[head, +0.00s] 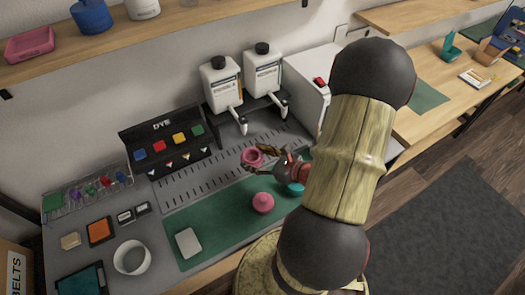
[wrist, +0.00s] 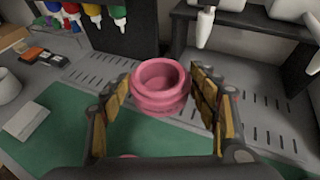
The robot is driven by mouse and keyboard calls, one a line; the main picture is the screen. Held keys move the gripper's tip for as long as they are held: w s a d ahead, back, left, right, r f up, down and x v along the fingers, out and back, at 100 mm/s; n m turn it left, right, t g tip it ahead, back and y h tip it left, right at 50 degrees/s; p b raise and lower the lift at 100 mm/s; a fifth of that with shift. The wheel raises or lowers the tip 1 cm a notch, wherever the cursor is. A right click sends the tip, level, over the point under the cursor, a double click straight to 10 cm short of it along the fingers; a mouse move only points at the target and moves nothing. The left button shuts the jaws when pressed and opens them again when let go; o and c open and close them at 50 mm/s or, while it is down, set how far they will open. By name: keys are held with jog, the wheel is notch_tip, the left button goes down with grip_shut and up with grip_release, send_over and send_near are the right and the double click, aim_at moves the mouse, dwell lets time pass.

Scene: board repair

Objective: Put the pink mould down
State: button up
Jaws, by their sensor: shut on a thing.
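The pink mould (wrist: 160,103) is a round ring-like cup with an open top. In the wrist view it sits upright between the fingers of my gripper (wrist: 161,95), which is shut on it. In the head view the pink mould (head: 252,158) is held by my gripper (head: 262,158) over or near the slotted grey plate (head: 180,192), by the far edge of the green mat (head: 190,223). I cannot tell whether the mould touches the surface below. Part of my gripper is hidden behind my arm.
A pink knobbed piece (head: 263,203) and a teal piece (head: 295,188) stand on the green mat. A pale block (head: 188,243) lies at its left. Two white dispenser bottles (head: 222,88) and the black DYE rack (head: 168,142) stand behind. The mat's middle has free room.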

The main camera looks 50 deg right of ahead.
jog(key=shift+s+d, duration=0.2)
jog(key=shift+d, duration=0.1)
jog(key=w+d+f+b, duration=0.1)
jog(key=d+f, duration=0.2)
jog(key=d, duration=0.1)
jog(key=w+d+f+b, duration=0.1)
jog(key=d+f+b, duration=0.1)
jog(key=d+f, duration=0.1)
jog(key=w+d+f+b, duration=0.1)
jog(key=d+f+b, duration=0.1)
jog(key=d, duration=0.3)
jog(key=shift+w+d+f, duration=0.15)
jog(key=shift+w+f, duration=0.2)
jog(key=shift+f, duration=0.15)
jog(key=shift+w+d+f, duration=0.1)
jog(key=shift+d+f, duration=0.2)
jog(key=shift+f, duration=0.1)
jog(key=shift+d+f+b, duration=0.1)
jog(key=shift+f+b, duration=0.9)
jog(key=shift+f, duration=0.55)
jog(key=shift+f, duration=0.15)
jog(key=o, duration=1.2)
jog(key=shift+o, duration=0.2)
